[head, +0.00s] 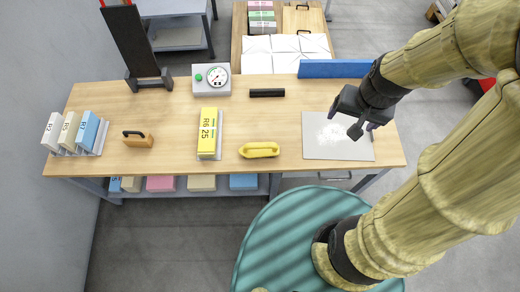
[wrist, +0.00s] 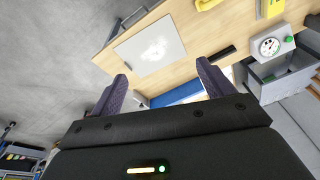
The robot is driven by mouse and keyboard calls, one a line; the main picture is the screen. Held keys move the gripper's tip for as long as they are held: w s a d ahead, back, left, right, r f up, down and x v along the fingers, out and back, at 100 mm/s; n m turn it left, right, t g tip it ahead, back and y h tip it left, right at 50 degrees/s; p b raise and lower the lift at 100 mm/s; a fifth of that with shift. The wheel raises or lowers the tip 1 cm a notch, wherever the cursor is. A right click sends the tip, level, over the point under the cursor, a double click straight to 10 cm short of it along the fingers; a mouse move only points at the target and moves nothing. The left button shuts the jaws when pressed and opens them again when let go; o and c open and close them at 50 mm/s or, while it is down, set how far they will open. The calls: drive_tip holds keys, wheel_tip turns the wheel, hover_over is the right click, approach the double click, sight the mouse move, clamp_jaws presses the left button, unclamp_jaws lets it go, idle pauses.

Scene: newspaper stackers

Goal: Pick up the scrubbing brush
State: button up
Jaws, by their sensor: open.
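A yellow, boat-shaped piece with a raised grip (head: 259,150), which looks like the scrubbing brush, lies near the front edge of the wooden workbench (head: 300,115). Its edge shows at the top of the wrist view (wrist: 207,4). A wooden block with a black handle (head: 138,140) lies further left; its underside is hidden, so I cannot tell if it has bristles. My gripper (head: 362,130) is above the right end of the bench, well to the right of the yellow piece. In the wrist view its two fingers (wrist: 162,72) are apart with nothing between them.
A light plate with white powder (head: 337,137) lies below my gripper. A yellow R6 25 box (head: 208,132), a black bar (head: 266,93), a gauge box (head: 211,79) and a blue strip (head: 335,69) are on the bench. Upright boxes (head: 78,132) stand far left.

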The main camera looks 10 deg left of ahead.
drive_tip(key=w+a+f+m+g+y+b, duration=0.1)
drive_tip(key=w+a+f+m+b, duration=0.15)
drive_tip(key=a+f, duration=0.2)
drive_tip(key=w+a+f+m+g+y+b, duration=0.1)
drive_tip(key=w+a+f+m, duration=0.1)
drive_tip(key=a+f+m, duration=0.3)
drive_tip(key=m+g+y+b, duration=0.1)
drive_tip(key=m+y+b, duration=0.1)
drive_tip(key=m, duration=0.5)
approach(261, 145)
drive_tip(key=v, duration=0.4)
drive_tip(key=shift+w+a+r, duration=0.15)
drive_tip(key=shift+w+r, duration=0.1)
drive_tip(key=shift+r, duration=0.05)
drive_tip(key=shift+f, duration=0.1)
drive_tip(key=shift+n, duration=0.25)
drive_tip(key=b+x, duration=0.2)
drive_tip(key=x, duration=1)
drive_tip(key=shift+s, duration=0.1)
drive_tip(key=shift+f, duration=0.1)
drive_tip(key=x, duration=0.5)
drive_tip(key=shift+s+f, duration=0.1)
drive_tip(key=shift+s, duration=0.05)
